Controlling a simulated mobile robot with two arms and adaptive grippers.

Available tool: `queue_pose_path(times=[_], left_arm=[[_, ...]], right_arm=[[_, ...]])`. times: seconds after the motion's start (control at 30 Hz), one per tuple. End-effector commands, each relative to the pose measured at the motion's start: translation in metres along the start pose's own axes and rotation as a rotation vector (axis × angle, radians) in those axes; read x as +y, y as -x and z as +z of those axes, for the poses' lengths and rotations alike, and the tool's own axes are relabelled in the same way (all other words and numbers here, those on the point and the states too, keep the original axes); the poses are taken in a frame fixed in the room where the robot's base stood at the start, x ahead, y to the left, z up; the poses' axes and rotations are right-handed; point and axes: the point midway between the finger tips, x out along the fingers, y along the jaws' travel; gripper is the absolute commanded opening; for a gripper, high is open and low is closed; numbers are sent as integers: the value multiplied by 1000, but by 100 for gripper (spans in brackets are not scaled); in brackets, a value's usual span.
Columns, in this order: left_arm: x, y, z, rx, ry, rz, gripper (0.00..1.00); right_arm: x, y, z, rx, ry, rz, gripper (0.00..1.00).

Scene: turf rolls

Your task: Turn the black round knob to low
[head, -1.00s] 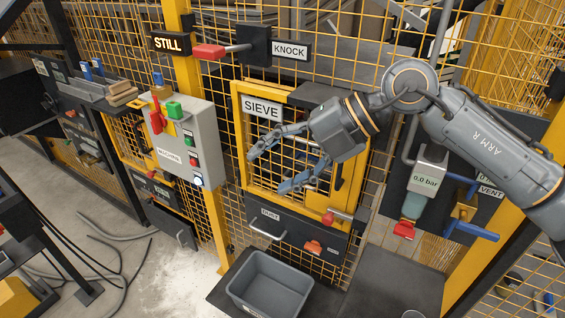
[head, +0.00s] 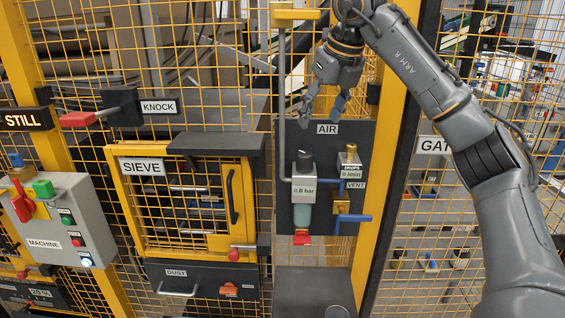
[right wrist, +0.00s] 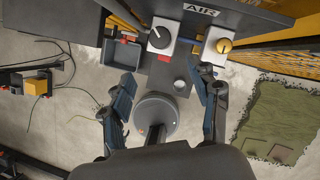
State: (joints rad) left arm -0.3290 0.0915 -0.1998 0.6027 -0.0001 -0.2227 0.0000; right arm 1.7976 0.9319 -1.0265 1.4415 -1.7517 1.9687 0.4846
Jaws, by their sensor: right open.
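The black round knob (head: 304,161) sits on top of the grey pressure unit with a "bar" display (head: 305,188) on the dark AIR panel (head: 340,220). In the right wrist view the knob (right wrist: 160,36) shows from above, with a pale pointer mark, beyond the fingertips and a little left of centre. No "low" label can be read. My right gripper (head: 321,114) is open and empty, above the knob and near the AIR sign, apart from the knob. Its two fingers also show spread in the right wrist view (right wrist: 162,76). My left gripper is not in view.
A brass knob (head: 350,150) on the drops unit stands right of the black knob. A blue lever (head: 352,218) sits below it. A vertical pipe (head: 282,90) runs down left of the unit. Yellow mesh and a yellow post (head: 385,150) flank the panel.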

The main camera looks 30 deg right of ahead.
Motion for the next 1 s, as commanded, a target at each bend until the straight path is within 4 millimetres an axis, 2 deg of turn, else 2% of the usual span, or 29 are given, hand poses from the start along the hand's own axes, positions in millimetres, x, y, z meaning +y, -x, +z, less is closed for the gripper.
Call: queue_pose_path(times=[0.2,0.33,0.47,0.7,0.83,1.0], left_arm=[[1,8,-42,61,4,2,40],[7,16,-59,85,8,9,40],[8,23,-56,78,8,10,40],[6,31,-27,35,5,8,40],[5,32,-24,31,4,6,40],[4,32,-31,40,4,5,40]], right_arm=[[0,-32,-1,8,2,-2,61],[0,-60,-1,8,2,-1,61],[1,-88,0,8,1,0,61],[2,-124,0,4,1,1,61],[2,-133,0,2,1,2,61],[2,-136,-1,1,1,2,61]])
